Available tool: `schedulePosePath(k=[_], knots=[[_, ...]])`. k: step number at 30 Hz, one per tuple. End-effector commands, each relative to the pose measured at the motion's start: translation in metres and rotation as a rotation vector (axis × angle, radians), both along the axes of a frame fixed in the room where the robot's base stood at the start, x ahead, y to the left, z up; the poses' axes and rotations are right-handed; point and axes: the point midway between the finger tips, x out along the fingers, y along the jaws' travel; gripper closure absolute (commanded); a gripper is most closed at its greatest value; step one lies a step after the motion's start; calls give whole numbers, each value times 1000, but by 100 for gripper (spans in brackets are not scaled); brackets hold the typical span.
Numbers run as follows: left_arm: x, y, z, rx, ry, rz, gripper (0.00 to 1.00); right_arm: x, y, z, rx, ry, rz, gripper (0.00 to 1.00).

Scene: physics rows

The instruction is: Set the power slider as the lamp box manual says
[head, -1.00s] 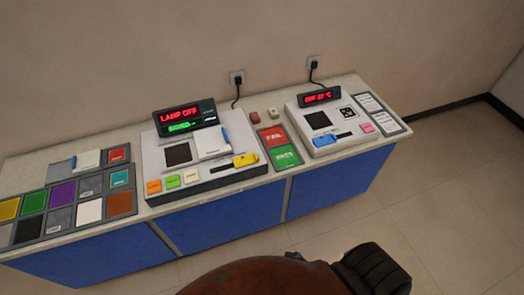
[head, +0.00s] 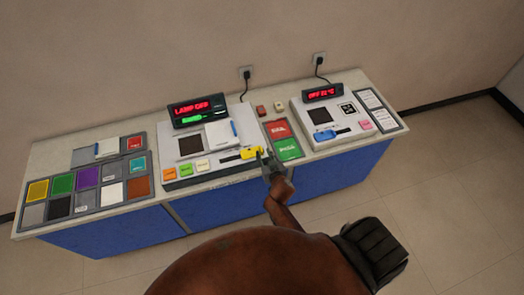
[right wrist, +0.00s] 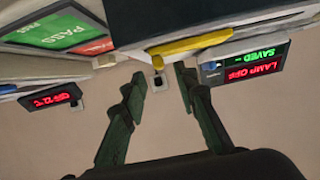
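The lamp box (head: 176,176) is a white panel whose display (head: 198,110) reads LAMP OFF in red; the right wrist view shows that display (right wrist: 243,65) upside down, with SAVED in green. Its yellow slider handle (head: 252,153) is at the right end of a dark slot along the front; the handle also shows in the right wrist view (right wrist: 190,45). A white booklet (head: 222,134) with a blue edge lies on the box; its text is unreadable. My right gripper (head: 268,160) is just right of the yellow handle; in the right wrist view its fingers (right wrist: 160,90) are apart and empty. My left gripper is out of view.
A second box with a blue slider (head: 325,134) and red display (head: 322,94) stands right. Red (head: 279,129) and green PASS (head: 287,149) pads lie between the boxes. Orange, green and white buttons (head: 186,169) line the lamp box front. Colored tiles (head: 87,177) fill the left.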

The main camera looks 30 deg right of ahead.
Motion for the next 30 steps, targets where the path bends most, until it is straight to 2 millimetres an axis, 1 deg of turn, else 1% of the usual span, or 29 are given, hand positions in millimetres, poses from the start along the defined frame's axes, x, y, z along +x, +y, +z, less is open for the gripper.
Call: schedulePosePath(k=[1, 6, 10, 18, 30], knots=[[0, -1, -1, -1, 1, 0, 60, 8, -1, -3, -1, 0, 1, 72], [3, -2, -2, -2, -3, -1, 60, 25, -6, -11, 0, 0, 0, 72], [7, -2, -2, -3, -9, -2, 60, 31, -7, -13, -1, 0, 1, 72], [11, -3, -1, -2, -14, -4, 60, 32, -7, -14, -1, 0, 1, 73], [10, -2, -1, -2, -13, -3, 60, 31, -8, -14, 0, 1, 1, 100]])
